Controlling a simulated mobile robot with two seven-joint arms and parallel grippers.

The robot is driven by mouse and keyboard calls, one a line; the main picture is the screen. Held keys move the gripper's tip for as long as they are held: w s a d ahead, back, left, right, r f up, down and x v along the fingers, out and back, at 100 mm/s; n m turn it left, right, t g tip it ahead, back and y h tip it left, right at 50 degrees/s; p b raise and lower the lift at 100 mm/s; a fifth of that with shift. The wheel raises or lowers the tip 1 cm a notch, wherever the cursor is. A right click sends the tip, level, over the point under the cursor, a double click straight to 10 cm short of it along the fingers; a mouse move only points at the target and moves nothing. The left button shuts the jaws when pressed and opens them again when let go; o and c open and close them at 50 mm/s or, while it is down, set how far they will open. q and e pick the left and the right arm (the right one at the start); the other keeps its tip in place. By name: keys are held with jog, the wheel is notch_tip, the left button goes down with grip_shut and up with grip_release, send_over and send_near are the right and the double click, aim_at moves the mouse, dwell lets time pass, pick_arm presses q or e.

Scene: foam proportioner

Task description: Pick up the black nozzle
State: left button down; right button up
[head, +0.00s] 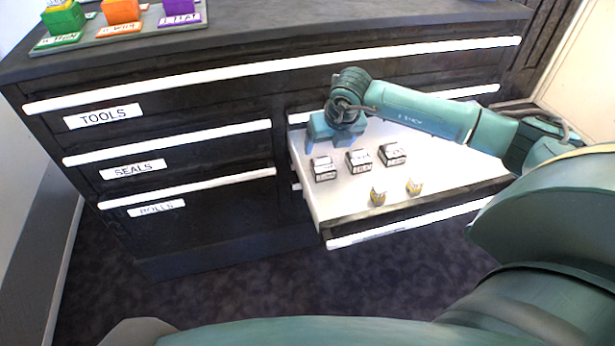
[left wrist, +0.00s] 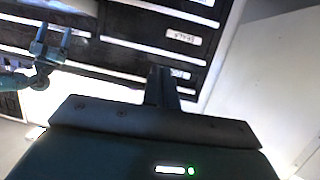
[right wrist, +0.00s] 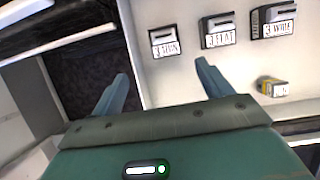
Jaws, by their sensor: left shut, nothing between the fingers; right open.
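Three small black-and-grey blocks with white labels stand in a row in the open white drawer: a left one (head: 324,169), a middle one (head: 359,161) and a right one (head: 393,154). They also show in the right wrist view as left (right wrist: 165,42), middle (right wrist: 218,30) and right (right wrist: 273,20). I cannot tell which, if any, is the black nozzle. My right gripper (head: 322,136) is open and empty above the drawer's back left part, apart from the blocks. My left gripper (left wrist: 163,86) is shut and empty, away from the drawer.
Two small yellow-and-grey pieces (head: 377,197) (head: 414,187) lie near the front of the open drawer (head: 340,207). Green (head: 63,24), orange (head: 119,14) and purple (head: 178,9) blocks stand on a tray on the cabinet top. The closed drawers have white handle bars.

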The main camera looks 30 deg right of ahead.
aim_at(323, 161)
jog(key=shift+h, duration=0.3)
jog(key=x, duration=0.2)
jog(key=b+x, duration=0.1)
jog(key=x, duration=0.4)
jog(key=shift+w+d+f, duration=0.25)
jog(key=shift+w+d, duration=0.05)
jog(key=shift+d, duration=0.1)
jog(key=b+x, duration=0.1)
jog(key=x, duration=0.3)
jog(key=shift+a+f+b, duration=0.1)
jog(key=shift+f+b, duration=0.15)
jog(key=shift+b, duration=0.1)
jog(key=shift+w+f, duration=0.25)
jog(key=shift+f, duration=0.1)
pick_arm(q)
jog(key=f, duration=0.2)
jog(key=d+f+m, duration=0.1)
jog(key=shift+w+d+f, duration=0.1)
jog(key=shift+w, duration=0.25)
pick_arm(e)
jog(key=c, duration=1.1)
